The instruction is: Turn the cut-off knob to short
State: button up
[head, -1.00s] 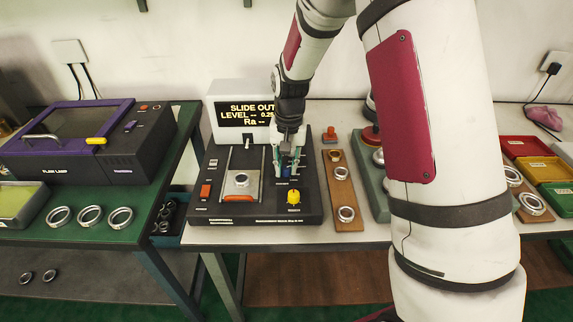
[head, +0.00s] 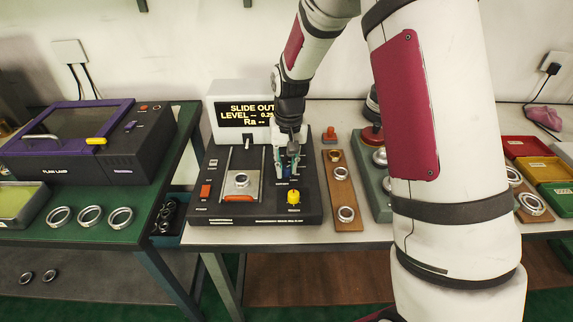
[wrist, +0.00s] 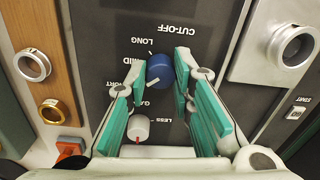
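The blue cut-off knob (wrist: 160,72) stands on the dark panel of the measuring machine (head: 260,208). LONG and MID labels are readable beside it; the SHORT label is partly hidden. A pale mark on the knob sits at its lower left in the wrist view, towards the SHORT label. My gripper (wrist: 162,68) has its green-padded fingers on either side of the knob, apart from each other, with what looks like a small gap at each side. In the head view my gripper (head: 287,170) is low over the panel, around the knob.
A white knob with a red mark (wrist: 138,128) is close to the left finger. A yellow knob (head: 293,197) stands in front of my gripper. A ring (head: 242,180) sits on the slide to the left. A wooden board with rings (head: 342,190) lies to the right.

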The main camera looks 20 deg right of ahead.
aim_at(288, 167)
jog(key=o, duration=0.4)
jog(key=shift+r, duration=0.1)
jog(key=shift+d+r, duration=0.2)
jog(key=shift+r, duration=5.7)
jog(key=s+r+n+t+p, duration=0.1)
jog(key=s+r+t+p, duration=0.1)
jog(key=s+r, duration=1.25)
jog(key=s, duration=0.6)
jog(key=s+t+p, duration=0.1)
jog(key=s, duration=0.4)
jog(key=s+n+t+p, duration=0.1)
jog(key=s, duration=0.5)
jog(key=shift+s+a+r, duration=0.1)
jog(key=shift+s+r, duration=0.15)
jog(key=shift+s, duration=0.05)
